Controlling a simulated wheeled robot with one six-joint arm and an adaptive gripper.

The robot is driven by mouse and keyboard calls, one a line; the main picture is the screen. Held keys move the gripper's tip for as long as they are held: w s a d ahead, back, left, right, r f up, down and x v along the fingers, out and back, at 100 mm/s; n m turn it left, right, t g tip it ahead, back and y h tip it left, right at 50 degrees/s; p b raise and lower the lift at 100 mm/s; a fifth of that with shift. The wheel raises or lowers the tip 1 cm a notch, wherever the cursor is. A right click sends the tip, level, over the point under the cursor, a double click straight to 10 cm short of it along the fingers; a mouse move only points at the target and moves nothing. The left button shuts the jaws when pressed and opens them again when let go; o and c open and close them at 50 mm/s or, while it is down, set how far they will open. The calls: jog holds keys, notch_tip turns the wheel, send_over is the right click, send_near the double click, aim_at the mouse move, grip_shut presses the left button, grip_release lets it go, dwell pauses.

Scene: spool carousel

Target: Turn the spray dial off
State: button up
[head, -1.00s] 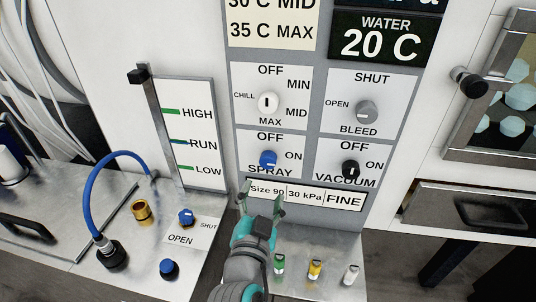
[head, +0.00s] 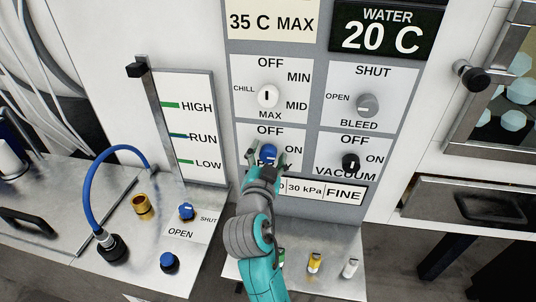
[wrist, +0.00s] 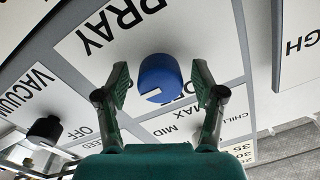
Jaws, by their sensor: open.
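The blue spray dial (head: 269,153) is on the panel, on the white plate marked OFF, ON and SPRAY. In the wrist view the dial (wrist: 160,78) shows a white pointer mark on its face. My gripper (head: 264,157) is open at the dial, its fingers hiding part of the SPRAY label. In the wrist view my gripper (wrist: 162,88) has one finger on each side of the dial, with gaps showing. I cannot tell how far the fingertips reach along the dial.
The black vacuum dial (head: 350,161) is right of the spray dial. The white chill dial (head: 267,96) is above and the grey bleed dial (head: 368,105) is up to the right. A blue hose (head: 105,169) arches at left.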

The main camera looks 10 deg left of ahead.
jog(key=c, duration=1.1)
jog(key=shift+c, duration=0.2)
jog(key=shift+n, duration=0.4)
jog(key=n, duration=0.3)
jog(key=shift+n, duration=0.3)
jog(key=n, duration=0.4)
jog(key=shift+n, duration=0.3)
jog(key=n, duration=0.8)
jog(key=shift+h, duration=0.3)
jog(key=shift+n, duration=0.4)
